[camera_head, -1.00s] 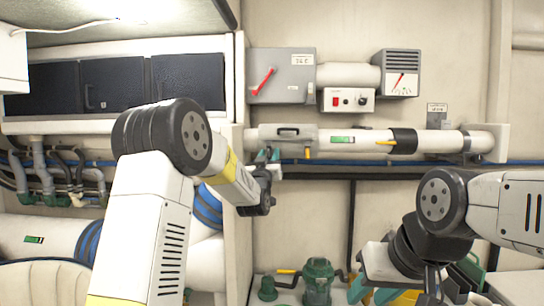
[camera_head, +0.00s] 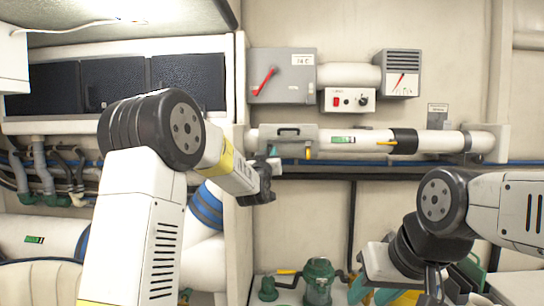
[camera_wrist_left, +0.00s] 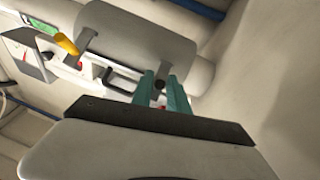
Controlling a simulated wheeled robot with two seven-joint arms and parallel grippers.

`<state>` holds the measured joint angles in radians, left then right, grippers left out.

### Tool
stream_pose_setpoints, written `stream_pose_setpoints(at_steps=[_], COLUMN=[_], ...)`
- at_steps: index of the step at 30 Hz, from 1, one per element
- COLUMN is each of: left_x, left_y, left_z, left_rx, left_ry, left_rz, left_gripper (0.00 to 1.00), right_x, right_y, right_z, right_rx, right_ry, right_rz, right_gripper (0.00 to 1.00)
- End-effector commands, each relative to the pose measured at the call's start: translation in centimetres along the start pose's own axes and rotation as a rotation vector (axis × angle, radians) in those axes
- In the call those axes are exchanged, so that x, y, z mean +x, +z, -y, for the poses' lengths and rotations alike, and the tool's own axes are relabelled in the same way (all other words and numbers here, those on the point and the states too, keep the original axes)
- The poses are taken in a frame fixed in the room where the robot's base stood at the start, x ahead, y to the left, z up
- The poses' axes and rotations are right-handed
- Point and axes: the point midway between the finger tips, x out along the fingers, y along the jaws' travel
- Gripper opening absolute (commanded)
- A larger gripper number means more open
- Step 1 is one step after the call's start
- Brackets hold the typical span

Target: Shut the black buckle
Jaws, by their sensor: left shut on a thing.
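The black buckle (camera_wrist_left: 159,84) shows in the left wrist view as a small dark end between my teal fingertips, below a grey bracket on the grey cover. The fingers hide most of it. My left gripper (camera_wrist_left: 165,92) is shut on it. In the head view my left gripper (camera_head: 270,163) is at the lower left edge of the grey cover (camera_head: 270,133) on the white pipe, and the buckle is too small to make out there.
A yellow lever (camera_wrist_left: 67,45) hangs beside the buckle, with a black loop handle (camera_wrist_left: 122,82) between them. The white pipe (camera_head: 370,138) runs along the wall under a grey switch box (camera_head: 283,78). A green pump (camera_head: 318,280) stands below.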

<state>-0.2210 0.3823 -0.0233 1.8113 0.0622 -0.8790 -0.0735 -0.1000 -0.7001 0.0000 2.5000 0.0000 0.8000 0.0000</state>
Motion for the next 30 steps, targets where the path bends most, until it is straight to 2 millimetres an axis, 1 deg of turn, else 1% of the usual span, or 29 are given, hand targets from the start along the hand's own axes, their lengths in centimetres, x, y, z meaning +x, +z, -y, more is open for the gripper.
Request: stream_pose_setpoints(at_steps=[1,5,12,30], left_x=[0.1,0.3,0.8,1.4], left_y=[-0.5,-1.1,-1.4,-1.9], left_z=[-0.5,-0.6,-0.8,-1.0], left_rx=[-0.007,-0.019,-0.034,-0.052], left_ry=[0.002,-0.014,-0.037,-0.063], left_rz=[0.027,0.130,0.280,0.453], left_gripper=[0.00,0.00,0.00,0.00], right_x=[0.0,0.0,0.0,0.0], right_y=[0.0,0.0,0.0,0.0], right_z=[0.0,0.0,0.0,0.0], right_rx=[0.000,0.000,0.000,0.000], right_ry=[0.000,0.000,0.000,0.000], right_rz=[0.000,0.000,0.000,0.000], right_gripper=[0.36,0.36,0.36,0.36])
